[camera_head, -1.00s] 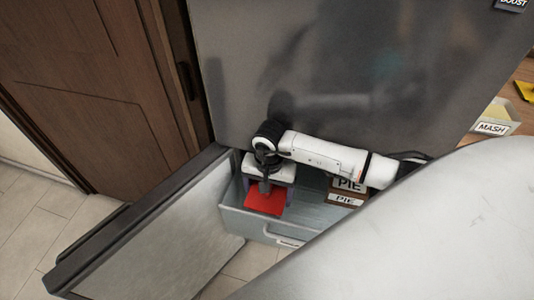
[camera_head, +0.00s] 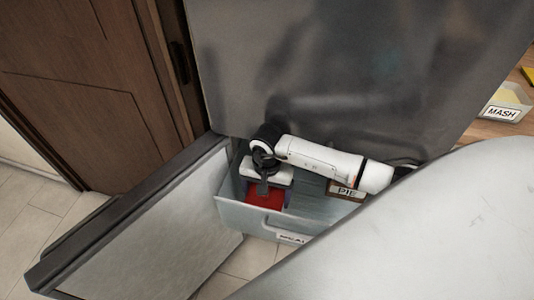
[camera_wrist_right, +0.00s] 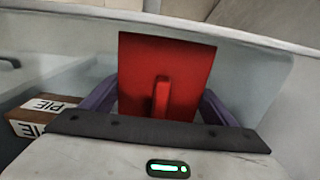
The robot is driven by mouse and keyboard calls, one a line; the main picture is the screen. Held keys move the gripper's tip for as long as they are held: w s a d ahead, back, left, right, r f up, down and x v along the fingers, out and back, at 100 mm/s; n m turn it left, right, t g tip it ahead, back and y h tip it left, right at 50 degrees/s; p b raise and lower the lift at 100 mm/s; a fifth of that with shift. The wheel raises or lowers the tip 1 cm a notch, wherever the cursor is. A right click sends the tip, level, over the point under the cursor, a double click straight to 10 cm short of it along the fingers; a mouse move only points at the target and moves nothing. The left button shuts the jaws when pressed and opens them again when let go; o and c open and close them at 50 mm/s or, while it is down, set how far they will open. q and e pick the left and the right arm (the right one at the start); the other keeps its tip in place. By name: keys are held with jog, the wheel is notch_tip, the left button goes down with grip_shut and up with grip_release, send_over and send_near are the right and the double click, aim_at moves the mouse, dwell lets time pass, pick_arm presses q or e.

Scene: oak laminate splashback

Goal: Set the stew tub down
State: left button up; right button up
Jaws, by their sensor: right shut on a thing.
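The stew tub shows as a red lid (camera_head: 262,199) inside the open drawer, and as a red square with a raised red tab (camera_wrist_right: 166,60) in the right wrist view. My right gripper (camera_head: 266,187) reaches down into the drawer and is shut on the tub. Its purple fingers (camera_wrist_right: 101,95) are on either side of the red tub. The drawer (camera_head: 235,217) is a pale, translucent bin with a label on its front. The tub's underside is hidden, so I cannot tell whether it touches the drawer floor. My left gripper is not in view.
A box marked PIE (camera_head: 345,191) lies in the drawer to the right of the tub; it also shows in the wrist view (camera_wrist_right: 40,112). The open fridge door (camera_head: 150,225) stands at the left. A bin marked MASH (camera_head: 505,108) sits on the wooden counter at the right.

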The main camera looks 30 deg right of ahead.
jog(key=shift+f, duration=0.3)
jog(key=o, duration=1.4)
jog(key=shift+c, duration=0.2)
jog(key=shift+r+p, duration=0.5)
jog(key=shift+r, duration=0.15)
notch_tip(320, 180, up, 11)
jog(key=shift+f, duration=0.1)
jog(key=shift+r, duration=0.6)
